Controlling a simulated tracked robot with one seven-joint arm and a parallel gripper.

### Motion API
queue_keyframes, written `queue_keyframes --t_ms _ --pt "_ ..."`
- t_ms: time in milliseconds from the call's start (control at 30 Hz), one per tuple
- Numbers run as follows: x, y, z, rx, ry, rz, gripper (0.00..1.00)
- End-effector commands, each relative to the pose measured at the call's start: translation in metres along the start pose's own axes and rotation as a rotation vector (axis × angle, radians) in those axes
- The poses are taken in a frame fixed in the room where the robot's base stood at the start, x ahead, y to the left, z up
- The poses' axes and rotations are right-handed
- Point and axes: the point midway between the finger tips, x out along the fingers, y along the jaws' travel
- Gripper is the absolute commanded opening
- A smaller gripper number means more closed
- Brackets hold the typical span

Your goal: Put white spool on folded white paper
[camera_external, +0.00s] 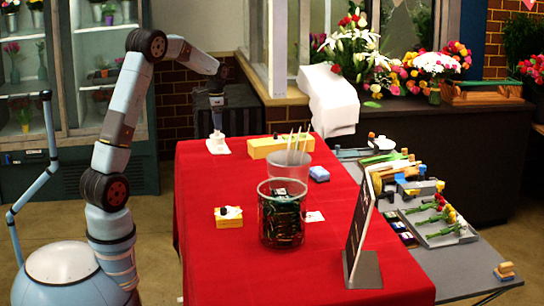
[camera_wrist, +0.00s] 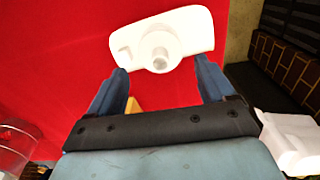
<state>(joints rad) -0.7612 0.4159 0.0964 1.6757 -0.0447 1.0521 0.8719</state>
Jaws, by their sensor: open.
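A small round white spool (camera_external: 217,136) stands at the far left corner of the red table. It sits on a flat white piece (camera_external: 213,147) that looks like the folded white paper. In the wrist view the spool (camera_wrist: 160,50) shows near the middle of the white piece (camera_wrist: 192,26), which has rounded edges. My gripper (camera_external: 217,122) points down just above the spool. In the wrist view its two fingers (camera_wrist: 160,76) are spread wide, with nothing between their tips. The spool lies just beyond the fingertips, and I cannot tell the exact height gap.
A yellow box (camera_external: 268,146) lies right of the spool. A clear cup with sticks (camera_external: 292,165), a dark-filled glass jar (camera_external: 282,212), a blue block (camera_external: 319,173) and a standing sign (camera_external: 361,225) are on the red table (camera_external: 200,270). Bulky white material (camera_external: 330,100) stands behind. The front left is clear.

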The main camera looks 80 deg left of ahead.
Motion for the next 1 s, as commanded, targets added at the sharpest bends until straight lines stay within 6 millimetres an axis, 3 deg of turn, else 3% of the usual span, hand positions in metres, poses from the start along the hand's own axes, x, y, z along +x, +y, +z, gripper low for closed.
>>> queue_keyframes --t_ms 233,667,767,833,1000 --pt "-0.033 0.000 0.000 0.000 0.001 -0.001 0.83" --pt "-0.042 0.002 -0.001 0.001 0.001 -0.001 0.83" --pt "-0.051 0.016 -0.004 0.003 0.012 -0.008 0.83" --pt "-0.062 0.036 -0.007 0.004 0.025 -0.017 0.83" --pt "-0.096 0.105 -0.011 0.003 0.073 -0.043 0.83"
